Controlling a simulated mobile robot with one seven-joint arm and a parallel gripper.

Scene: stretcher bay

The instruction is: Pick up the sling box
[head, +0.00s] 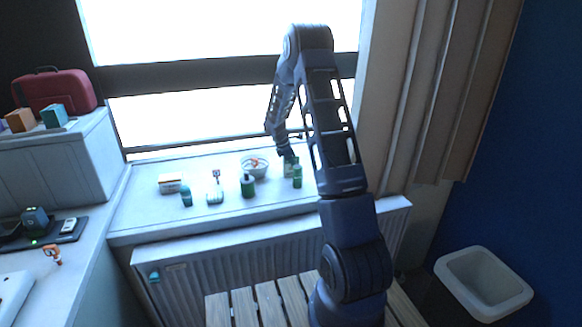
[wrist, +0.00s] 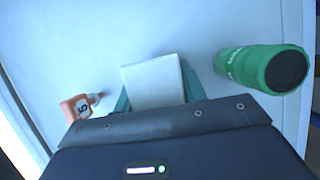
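A pale, flat-topped box, which I take for the sling box (wrist: 154,82), fills the space ahead of my gripper in the wrist view. Teal pieces, apparently the fingers of my gripper (wrist: 158,88), flank it on the left and right with no clear gap. Whether they press on the box is hidden. In the head view my gripper (head: 289,157) is low over the right part of the windowsill, at a small green shape. The box cannot be told apart from it there.
A green bottle (wrist: 262,68) stands close on the right; it also shows in the head view (head: 297,177).

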